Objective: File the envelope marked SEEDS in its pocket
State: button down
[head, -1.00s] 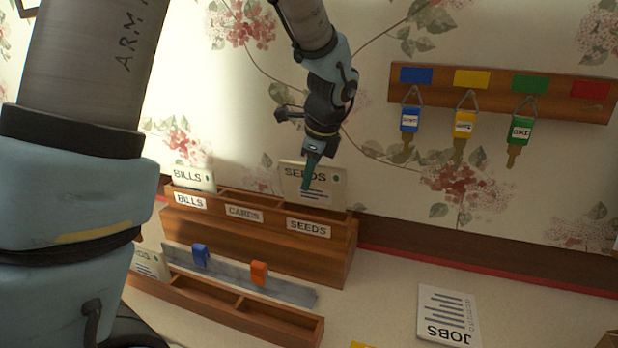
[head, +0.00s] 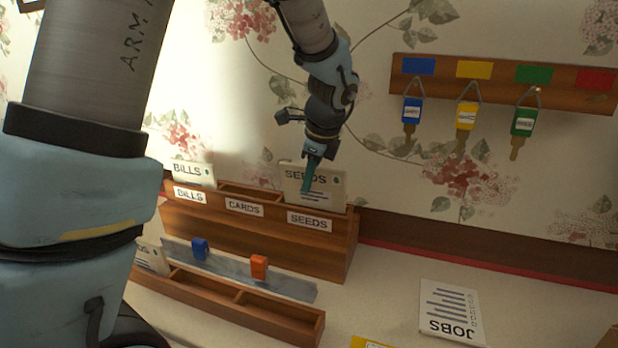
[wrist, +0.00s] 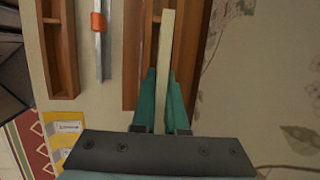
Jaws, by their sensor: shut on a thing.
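The cream envelope marked SEEDS (head: 330,191) stands upright at the pocket labelled SEEDS (head: 309,221), the right one of the wooden rack (head: 260,250). Its lower edge is hidden behind the rack's front wall, so how deep it sits cannot be told. My gripper (head: 308,186) is shut on the envelope's upper part from above. In the wrist view the envelope (wrist: 164,75) shows edge-on between the teal fingers (wrist: 163,100).
An envelope marked BILLS (head: 190,172) stands in the left pocket. In front are a grey rail with blue (head: 200,248) and orange (head: 259,267) clips and a low wooden tray (head: 235,310). A JOBS sheet (head: 450,312) lies right. Keys hang from a rack (head: 500,85).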

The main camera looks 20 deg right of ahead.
aim_at(309, 193)
jog(key=shift+f+b, duration=0.95)
jog(key=shift+f, duration=0.8)
jog(key=c, duration=0.9)
grip_release()
jog(key=shift+o, duration=0.2)
jog(key=a+b+v, duration=0.1)
jog(key=v, duration=0.9)
jog(key=shift+s+d+r, duration=0.2)
jog(key=shift+d+r, duration=0.15)
jog(key=shift+d, duration=0.15)
